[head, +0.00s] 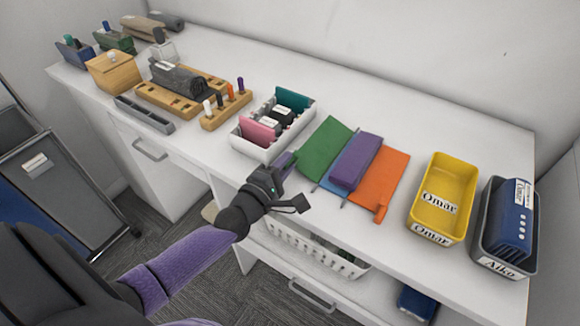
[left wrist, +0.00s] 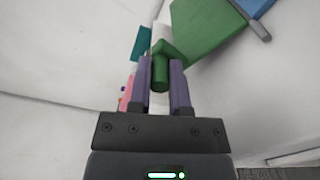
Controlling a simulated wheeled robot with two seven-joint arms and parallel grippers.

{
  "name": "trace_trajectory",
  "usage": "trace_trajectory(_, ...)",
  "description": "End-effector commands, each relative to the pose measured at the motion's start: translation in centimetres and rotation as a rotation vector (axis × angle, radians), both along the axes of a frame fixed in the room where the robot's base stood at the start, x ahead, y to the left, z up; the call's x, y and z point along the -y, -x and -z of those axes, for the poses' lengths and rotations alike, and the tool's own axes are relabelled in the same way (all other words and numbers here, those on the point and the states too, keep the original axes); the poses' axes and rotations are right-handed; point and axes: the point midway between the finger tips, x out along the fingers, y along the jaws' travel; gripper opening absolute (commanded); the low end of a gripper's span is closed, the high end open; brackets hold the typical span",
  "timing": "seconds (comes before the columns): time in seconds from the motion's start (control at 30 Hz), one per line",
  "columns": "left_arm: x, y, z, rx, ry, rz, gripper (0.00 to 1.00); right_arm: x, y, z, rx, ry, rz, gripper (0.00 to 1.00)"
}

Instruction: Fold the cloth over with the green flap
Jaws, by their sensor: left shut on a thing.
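The cloth lies on the white desk with a green flap (head: 322,148) spread out at its left, a purple part (head: 356,161) in the middle and an orange flap (head: 385,178) at its right. A little blue (head: 329,186) shows at the front. My left gripper (head: 290,160) is at the green flap's left front edge. In the left wrist view its two purple fingers (left wrist: 162,72) are shut on a green roll at the flap's edge, and the green flap (left wrist: 205,28) stretches away to the upper right. My right gripper is out of view.
A white divided tray (head: 262,152) stands close to the left of my gripper. A yellow bin (head: 443,200) and a dark bin (head: 490,262) stand to the right. Wooden holders (head: 180,98) fill the left. Desk behind the cloth is clear.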

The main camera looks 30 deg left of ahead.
Motion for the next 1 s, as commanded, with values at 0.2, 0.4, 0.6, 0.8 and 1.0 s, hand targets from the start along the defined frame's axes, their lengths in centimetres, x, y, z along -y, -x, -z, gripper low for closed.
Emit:
trace_trajectory(0.2,-0.4,0.0,1.0,-0.004,0.071,0.001,0.0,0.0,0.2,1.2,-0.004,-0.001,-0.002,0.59)
trace_trajectory(0.4,-0.6,0.0,1.4,-0.004,0.069,0.001,0.0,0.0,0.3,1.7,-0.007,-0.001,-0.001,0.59)
trace_trajectory(0.6,-0.6,0.0,1.5,-0.005,0.068,0.001,0.0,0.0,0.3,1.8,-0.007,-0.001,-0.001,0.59)
trace_trajectory(0.8,-0.6,0.0,1.5,-0.005,0.068,0.001,0.0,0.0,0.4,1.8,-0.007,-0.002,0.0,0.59)
trace_trajectory(1.0,-0.6,0.0,1.5,-0.006,0.067,0.001,0.27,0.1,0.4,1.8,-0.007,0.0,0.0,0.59)
